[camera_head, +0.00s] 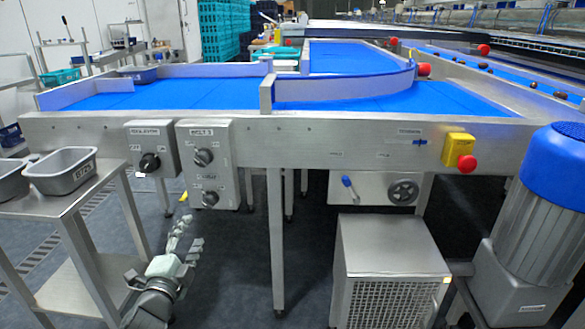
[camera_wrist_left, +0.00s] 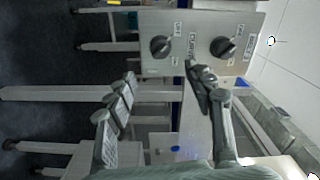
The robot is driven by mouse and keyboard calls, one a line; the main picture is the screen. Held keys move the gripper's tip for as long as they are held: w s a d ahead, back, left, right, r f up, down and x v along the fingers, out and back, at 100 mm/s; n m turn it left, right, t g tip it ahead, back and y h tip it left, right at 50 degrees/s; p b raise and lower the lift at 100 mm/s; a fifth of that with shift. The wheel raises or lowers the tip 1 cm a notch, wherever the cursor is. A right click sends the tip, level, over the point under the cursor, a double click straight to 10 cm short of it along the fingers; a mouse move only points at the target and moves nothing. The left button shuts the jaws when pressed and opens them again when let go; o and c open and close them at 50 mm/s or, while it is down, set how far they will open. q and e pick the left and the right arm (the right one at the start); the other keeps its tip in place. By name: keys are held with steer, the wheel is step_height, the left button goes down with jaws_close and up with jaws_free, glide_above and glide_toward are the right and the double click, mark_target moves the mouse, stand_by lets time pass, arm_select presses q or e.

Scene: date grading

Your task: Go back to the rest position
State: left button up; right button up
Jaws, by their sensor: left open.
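My left gripper (camera_head: 190,232) is low in the head view, in front of the conveyor frame and below the control boxes. Its fingers point up and stand apart with nothing between them. In the left wrist view the open fingers (camera_wrist_left: 163,86) reach toward a grey control box (camera_wrist_left: 203,20) with two black knobs. That box shows turned sideways there, and a gap to it cannot be judged. My right gripper is in neither view.
A steel side table (camera_head: 75,195) with grey bins (camera_head: 62,170) stands left of my left gripper. Control boxes (camera_head: 205,165) hang from the blue conveyor (camera_head: 180,95). A steel cabinet (camera_head: 390,260) and a blue-topped motor (camera_head: 555,165) stand right. Open floor lies between.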

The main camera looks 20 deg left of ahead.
arm_select(q)
steer(key=s+d+f+n+g+p, duration=0.1)
steer(key=s+d+f+n+g, duration=0.1)
steer(key=s+f+n+g, duration=0.4)
steer(key=s+d+f+n+g+p, duration=0.25)
steer(key=s+f, duration=0.25)
steer(key=f, duration=0.3)
steer(key=s+d+f+n+g+h, duration=0.1)
steer(key=s+d+f+g, duration=0.1)
steer(key=s, duration=0.5)
steer(key=s+d+f+n+g+h, duration=0.1)
steer(key=s+d+f+g+h, duration=0.1)
steer(key=s+d, duration=0.4)
step_height(320, 180, down, 3)
steer(key=shift+s+d+r+n+g, duration=0.1)
steer(key=shift+s+d+n+g, duration=0.3)
steer(key=shift+g, duration=0.45)
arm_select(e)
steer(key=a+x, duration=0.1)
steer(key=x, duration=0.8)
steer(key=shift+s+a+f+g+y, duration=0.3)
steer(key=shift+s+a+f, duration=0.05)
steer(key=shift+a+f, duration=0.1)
